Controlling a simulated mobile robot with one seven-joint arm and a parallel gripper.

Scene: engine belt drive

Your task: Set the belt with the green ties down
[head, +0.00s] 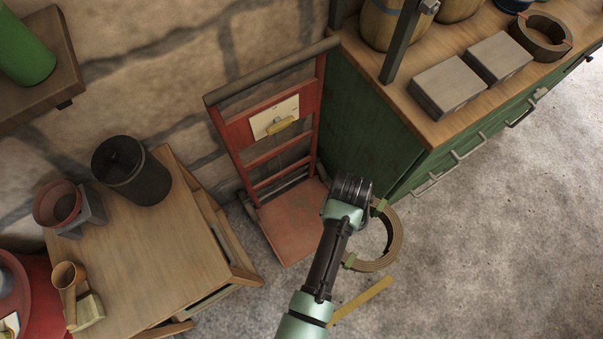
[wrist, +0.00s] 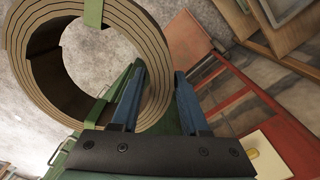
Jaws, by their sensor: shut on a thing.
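The belt with the green ties (head: 394,236) is a brown coiled ring. In the head view it hangs just right of my gripper, over the grey floor, with green ties at its upper and lower left. In the wrist view the belt (wrist: 112,18) fills the upper left, its layered edge facing the camera and a green tie at the top. My gripper (wrist: 160,72) is shut on the belt's right wall, one blue finger inside the ring and one outside. In the head view my wrist hides the fingertips. The gap between belt and floor is hard to judge.
A green workbench (head: 418,135) holds grey blocks (head: 448,86) and a dark coil with red ties (head: 541,36). A red hand truck (head: 291,215) stands left of my gripper. A wooden table (head: 150,255) is further left. A yellow strip (head: 364,297) lies on open floor.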

